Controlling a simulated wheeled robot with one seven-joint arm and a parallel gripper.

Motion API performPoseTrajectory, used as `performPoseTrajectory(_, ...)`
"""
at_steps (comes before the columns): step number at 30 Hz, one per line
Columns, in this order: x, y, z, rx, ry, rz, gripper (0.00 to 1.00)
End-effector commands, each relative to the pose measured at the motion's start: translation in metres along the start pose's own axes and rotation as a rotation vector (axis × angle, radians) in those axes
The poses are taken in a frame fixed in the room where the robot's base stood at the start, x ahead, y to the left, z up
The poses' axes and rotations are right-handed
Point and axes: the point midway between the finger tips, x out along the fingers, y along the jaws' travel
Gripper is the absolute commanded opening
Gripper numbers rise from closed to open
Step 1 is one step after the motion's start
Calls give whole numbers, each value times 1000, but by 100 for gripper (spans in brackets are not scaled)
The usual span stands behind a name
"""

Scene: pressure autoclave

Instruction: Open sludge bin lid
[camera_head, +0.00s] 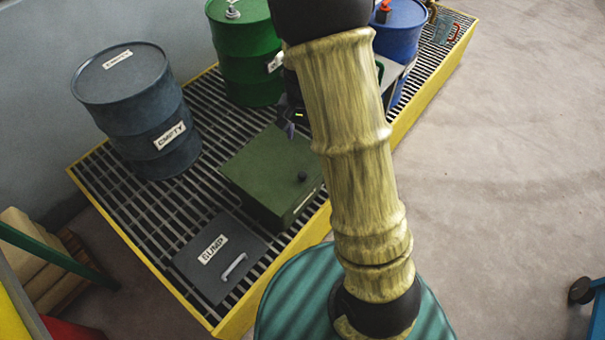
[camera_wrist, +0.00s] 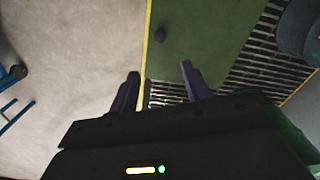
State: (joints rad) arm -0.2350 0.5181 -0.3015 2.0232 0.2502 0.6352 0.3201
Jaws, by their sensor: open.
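The sludge bin appears to be the squat green box (camera_head: 262,165) on the grated platform. Its flat lid is closed and has a small black knob (camera_head: 302,176) near the right corner. In the wrist view, the green lid (camera_wrist: 205,40) lies ahead of the fingers and the knob (camera_wrist: 160,33) shows beyond the fingertips, between their lines. My gripper (camera_wrist: 159,78) is open with nothing between its purple fingers. It is apart from the knob. In the head view, my arm hides most of the gripper; one purple fingertip shows above the far part of the lid.
A dark "EMPTY" drum (camera_head: 130,110), a green drum (camera_head: 243,55) and a blue drum (camera_head: 402,35) stand on the yellow-edged grating (camera_head: 140,215). A "SUMP" hatch (camera_head: 218,258) with a handle lies in front of the bin. Open concrete floor (camera_head: 500,180) is at right.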

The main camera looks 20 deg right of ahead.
Motion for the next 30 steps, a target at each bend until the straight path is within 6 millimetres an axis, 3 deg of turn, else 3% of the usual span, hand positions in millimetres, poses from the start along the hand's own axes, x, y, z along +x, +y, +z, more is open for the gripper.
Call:
performPoseTrajectory(5,1,0,0,-1,0,0,48)
performPoseTrajectory(11,19,0,1,-2,-3,1,48)
performPoseTrajectory(30,130,1,1,-1,-4,2,48)
